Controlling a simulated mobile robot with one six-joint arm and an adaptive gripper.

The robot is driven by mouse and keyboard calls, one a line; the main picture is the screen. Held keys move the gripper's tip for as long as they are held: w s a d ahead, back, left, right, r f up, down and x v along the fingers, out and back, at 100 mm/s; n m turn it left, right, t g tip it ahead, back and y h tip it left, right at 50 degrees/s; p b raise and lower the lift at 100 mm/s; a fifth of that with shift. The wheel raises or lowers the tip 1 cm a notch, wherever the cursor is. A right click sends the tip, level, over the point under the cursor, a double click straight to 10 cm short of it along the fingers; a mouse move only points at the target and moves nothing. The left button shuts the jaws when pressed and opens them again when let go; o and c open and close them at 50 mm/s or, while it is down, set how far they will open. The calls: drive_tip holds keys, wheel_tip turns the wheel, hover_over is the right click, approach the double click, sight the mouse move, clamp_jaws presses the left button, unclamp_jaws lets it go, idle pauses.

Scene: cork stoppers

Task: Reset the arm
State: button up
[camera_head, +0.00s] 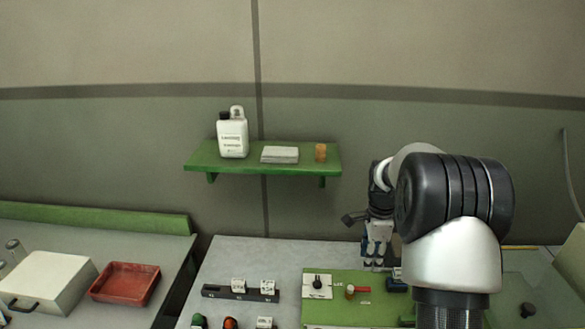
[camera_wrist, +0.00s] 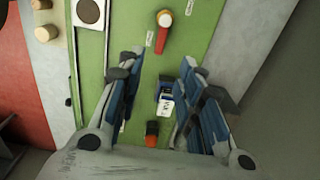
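My gripper (camera_head: 376,252) hangs from the arm over the back part of the green panel (camera_head: 343,311) in the head view. In the wrist view my gripper (camera_wrist: 158,85) has its two blue-padded fingers spread apart. Nothing is held between them. Below and between the fingers the green panel shows, with a small blue part with a white label (camera_wrist: 166,102) and an orange-red piece (camera_wrist: 152,134). A red-handled part (camera_wrist: 164,30) lies beyond the fingertips. My arm hides part of the panel's right side in the head view.
A green shelf (camera_head: 200,159) holds a white bottle (camera_head: 233,138), a grey block (camera_head: 280,154) and a cork (camera_head: 321,152). A red tray (camera_head: 125,284) and a white box (camera_head: 45,280) are at left. A dark rack (camera_head: 213,291) stands left of the panel. Grey bench top (camera_head: 240,260) is clear behind it.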

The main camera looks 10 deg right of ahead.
drive_tip(key=s+a+r+n+t+b, duration=0.2)
drive_tip(key=s+a+r+n+b, duration=0.1)
drive_tip(key=s+a+r+n, duration=0.75)
drive_tip(key=s+a+n+t+b, duration=0.1)
drive_tip(key=s+a+n, duration=0.3)
drive_tip(key=s, duration=0.5)
drive_tip(key=s+a+n+t+b, duration=0.1)
drive_tip(key=s+a+n, duration=0.3)
drive_tip(key=s+n, duration=0.3)
drive_tip(key=s, duration=0.3)
drive_tip(key=shift+a+f+t+b, duration=0.2)
drive_tip(key=shift+a+t+b, duration=0.1)
drive_tip(key=shift+a+b, duration=0.1)
drive_tip(key=shift+d, duration=0.1)
